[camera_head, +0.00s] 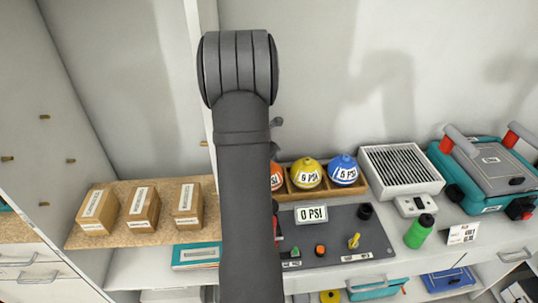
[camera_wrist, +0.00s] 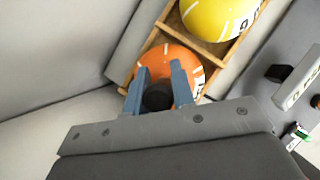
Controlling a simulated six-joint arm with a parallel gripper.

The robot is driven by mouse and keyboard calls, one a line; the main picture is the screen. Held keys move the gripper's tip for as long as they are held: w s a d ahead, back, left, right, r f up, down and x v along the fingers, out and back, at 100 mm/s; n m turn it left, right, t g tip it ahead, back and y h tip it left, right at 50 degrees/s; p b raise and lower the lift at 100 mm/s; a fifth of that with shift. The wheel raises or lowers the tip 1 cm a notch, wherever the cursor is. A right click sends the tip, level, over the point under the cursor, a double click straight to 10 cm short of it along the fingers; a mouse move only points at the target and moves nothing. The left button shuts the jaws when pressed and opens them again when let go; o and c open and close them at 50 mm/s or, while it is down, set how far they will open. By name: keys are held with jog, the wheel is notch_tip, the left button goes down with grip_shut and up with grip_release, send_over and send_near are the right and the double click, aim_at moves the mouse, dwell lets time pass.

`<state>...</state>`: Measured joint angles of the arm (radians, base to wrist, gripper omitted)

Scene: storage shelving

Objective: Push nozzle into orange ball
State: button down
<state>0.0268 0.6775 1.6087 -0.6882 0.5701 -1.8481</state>
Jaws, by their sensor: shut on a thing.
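In the wrist view my gripper (camera_wrist: 157,84) has its two blue-grey fingers on either side of a black cylindrical piece, the nozzle (camera_wrist: 158,98), and is shut on it. The orange ball (camera_wrist: 165,62) sits in a wooden tray compartment right behind the nozzle and fingertips. Whether the nozzle touches or enters the ball is hidden by the nozzle itself. In the head view only the right edge of the orange ball (camera_head: 277,178) shows beside my arm; my gripper and the nozzle are hidden there.
The yellow ball (camera_head: 306,173) and blue ball (camera_head: 344,169) share the wooden tray (camera_head: 327,191). In front is a dark control panel (camera_head: 370,241) with a display reading 0 PSI (camera_head: 311,214). Cardboard boxes (camera_head: 142,203) stand left; a vented grey unit (camera_head: 400,170) and green bottle (camera_head: 418,233) stand right.

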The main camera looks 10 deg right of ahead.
jog(key=shift+f, duration=0.25)
dwell(0.6)
jog(key=c, duration=0.6)
grip_release()
jog(key=shift+r, duration=0.15)
jog(key=shift+r, duration=3.9)
jog(key=shift+f, duration=3.3)
jog(key=shift+r, duration=0.1)
